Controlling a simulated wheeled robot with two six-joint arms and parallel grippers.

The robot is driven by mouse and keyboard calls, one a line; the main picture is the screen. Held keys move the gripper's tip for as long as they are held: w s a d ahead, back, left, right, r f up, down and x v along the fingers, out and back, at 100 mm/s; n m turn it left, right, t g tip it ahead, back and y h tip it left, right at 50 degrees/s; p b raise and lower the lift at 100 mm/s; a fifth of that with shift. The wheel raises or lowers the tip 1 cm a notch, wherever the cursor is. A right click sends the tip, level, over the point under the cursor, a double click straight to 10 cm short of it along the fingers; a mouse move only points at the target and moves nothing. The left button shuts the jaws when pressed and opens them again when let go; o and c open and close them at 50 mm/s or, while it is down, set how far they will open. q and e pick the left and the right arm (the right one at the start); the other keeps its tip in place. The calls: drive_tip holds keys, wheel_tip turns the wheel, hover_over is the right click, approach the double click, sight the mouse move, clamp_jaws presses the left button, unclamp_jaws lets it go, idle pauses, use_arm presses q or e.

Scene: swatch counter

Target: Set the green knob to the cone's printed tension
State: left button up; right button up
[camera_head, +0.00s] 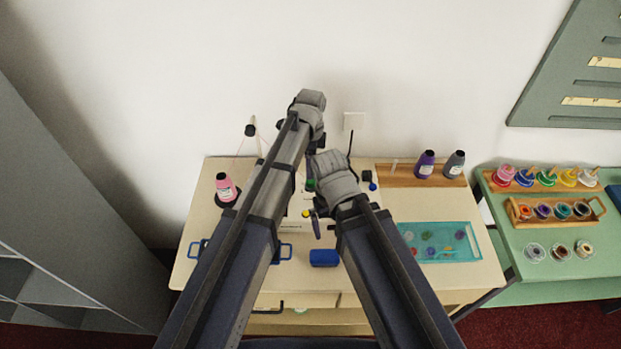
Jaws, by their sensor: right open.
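The green knob (310,185) shows as a small green patch between my two arms, mostly hidden by them. A pink cone (227,188) with a pale label stands on a dark base at the table's left; the print is too small to read. My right gripper (316,222) is open, in front of and below the green knob, beside a small yellow part (306,213). It appears empty and apart from the green knob. My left gripper (318,143) is raised near the wall behind the knob, mostly hidden by its own wrist, so its jaws cannot be made out.
A blue block (324,258) lies at the front of the table. A teal tray (437,253) with small items is at right. Purple (426,165) and grey (454,165) cones stand on a wooden rack behind. A green side table (540,292) holds several spools.

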sight(311, 182)
use_arm(q)
wheel_tip(311, 182, down, 7)
drive_tip(key=b, duration=0.6)
drive_tip(key=shift+r, duration=0.15)
use_arm(e)
wheel_tip(311, 182, down, 7)
drive_tip(key=shift+r, duration=0.15)
use_arm(q)
drive_tip(key=shift+r, duration=0.1)
clamp_jaws()
